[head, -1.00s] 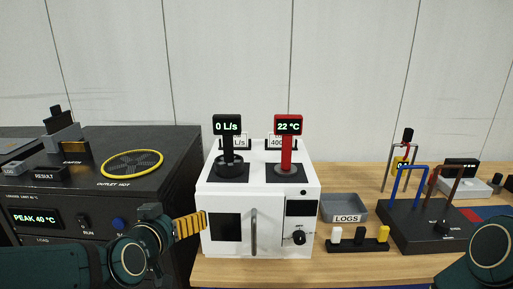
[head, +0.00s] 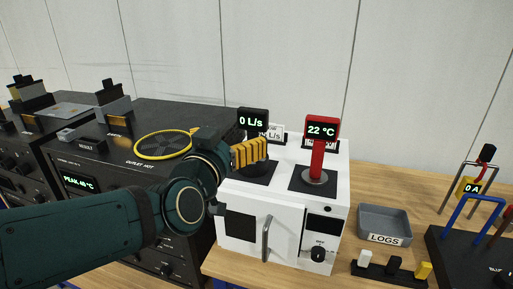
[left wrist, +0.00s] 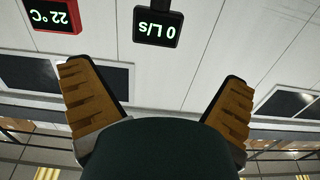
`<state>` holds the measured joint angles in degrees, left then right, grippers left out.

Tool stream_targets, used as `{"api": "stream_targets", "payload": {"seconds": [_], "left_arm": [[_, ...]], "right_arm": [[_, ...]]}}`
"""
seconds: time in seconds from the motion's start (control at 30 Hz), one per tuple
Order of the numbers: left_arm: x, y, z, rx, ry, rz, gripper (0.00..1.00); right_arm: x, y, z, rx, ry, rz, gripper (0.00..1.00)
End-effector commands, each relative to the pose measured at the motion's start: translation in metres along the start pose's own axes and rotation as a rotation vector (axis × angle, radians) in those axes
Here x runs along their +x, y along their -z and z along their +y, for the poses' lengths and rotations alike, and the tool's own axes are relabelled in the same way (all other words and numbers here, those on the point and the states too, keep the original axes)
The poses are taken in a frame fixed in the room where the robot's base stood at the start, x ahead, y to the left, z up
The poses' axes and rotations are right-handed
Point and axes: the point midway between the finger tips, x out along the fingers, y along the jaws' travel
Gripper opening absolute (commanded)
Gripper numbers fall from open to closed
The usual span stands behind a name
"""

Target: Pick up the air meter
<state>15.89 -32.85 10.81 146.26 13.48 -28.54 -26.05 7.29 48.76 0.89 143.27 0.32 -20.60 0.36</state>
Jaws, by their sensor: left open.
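The air meter (head: 252,122) is black with a lit "0 L/s" display and stands on a dark pad on the white cabinet's top. My left gripper (head: 250,152), with ridged yellow fingers, is open in front of the meter's stem and hides most of it in the head view. In the left wrist view the meter's display (left wrist: 157,25) shows upside down, beyond and between the two spread fingers (left wrist: 157,80). I cannot tell whether the fingers touch the stem. My right gripper is out of view.
A red meter (head: 321,135) reading 22 °C stands close by on the right of the white cabinet (head: 290,205). A black unit with a yellow-ringed outlet (head: 163,145) is to the left. A grey LOGS tray (head: 384,222) is on the wooden table to the right.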

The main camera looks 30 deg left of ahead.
Motion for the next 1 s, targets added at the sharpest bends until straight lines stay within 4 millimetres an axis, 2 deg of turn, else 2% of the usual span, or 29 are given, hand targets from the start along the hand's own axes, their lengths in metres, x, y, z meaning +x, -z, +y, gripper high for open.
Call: {"api": "stream_targets", "payload": {"seconds": [0.03, 0.33, 0.5, 0.77, 1.0], "left_arm": [[0.006, 0.003, 0.001, 0.0, -0.004, -0.005, 1.0], [0.038, 0.002, 0.001, 0.001, -0.002, -0.005, 1.0], [0.058, -0.001, 0.001, 0.0, -0.001, -0.002, 1.0], [0.072, -0.001, 0.002, 0.0, -0.001, -0.001, 1.0], [0.102, -0.002, 0.005, -0.001, -0.001, -0.001, 1.0]], "right_arm": [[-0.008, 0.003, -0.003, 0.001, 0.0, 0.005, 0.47], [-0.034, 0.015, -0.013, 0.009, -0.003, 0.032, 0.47], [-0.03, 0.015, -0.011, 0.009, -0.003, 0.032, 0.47], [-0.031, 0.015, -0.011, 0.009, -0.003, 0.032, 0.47], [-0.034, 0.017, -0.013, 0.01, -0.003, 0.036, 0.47]]}}
